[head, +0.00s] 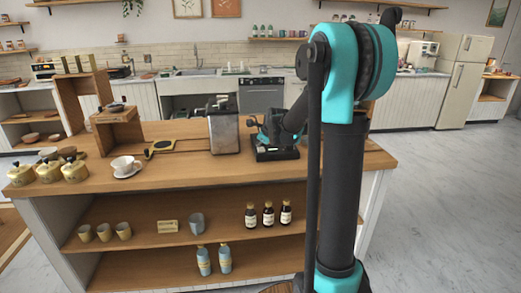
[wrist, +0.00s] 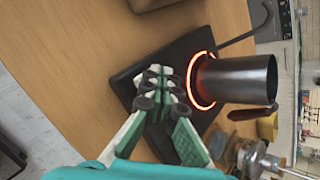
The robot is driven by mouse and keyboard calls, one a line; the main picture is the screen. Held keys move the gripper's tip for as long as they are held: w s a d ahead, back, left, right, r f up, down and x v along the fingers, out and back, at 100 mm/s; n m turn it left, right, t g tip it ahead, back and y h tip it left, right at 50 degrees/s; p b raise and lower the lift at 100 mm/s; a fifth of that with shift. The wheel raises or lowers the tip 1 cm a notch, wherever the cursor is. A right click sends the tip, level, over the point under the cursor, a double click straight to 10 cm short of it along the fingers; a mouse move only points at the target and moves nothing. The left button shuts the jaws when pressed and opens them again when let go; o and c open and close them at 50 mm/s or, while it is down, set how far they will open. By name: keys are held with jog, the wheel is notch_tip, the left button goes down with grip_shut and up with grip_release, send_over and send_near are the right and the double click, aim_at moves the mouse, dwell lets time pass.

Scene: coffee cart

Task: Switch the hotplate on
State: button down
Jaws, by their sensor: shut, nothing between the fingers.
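The hotplate (wrist: 122,82) is a flat black slab on the wooden counter, and its heating ring (wrist: 194,84) glows orange-red in the wrist view. A dark metal pot (wrist: 240,80) stands on the ring. The hotplate also shows in the head view (head: 277,154), partly covered by my arm. My gripper (wrist: 156,84) is shut and empty, with its fingertips over the hotplate beside the ring. I cannot tell whether they touch it. In the head view my gripper (head: 264,137) is small above the slab. No switch or knob can be made out; the fingers cover part of the slab.
A grey metal container (head: 223,132) stands left of the hotplate on the counter (head: 195,172). A white cup (head: 122,163) on a saucer and several yellow pots (head: 48,171) are farther left. Bottles (head: 268,214) stand on the shelf below. The front counter edge is clear.

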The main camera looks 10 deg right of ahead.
aim_at(260, 150)
jog(key=shift+r, duration=3.05)
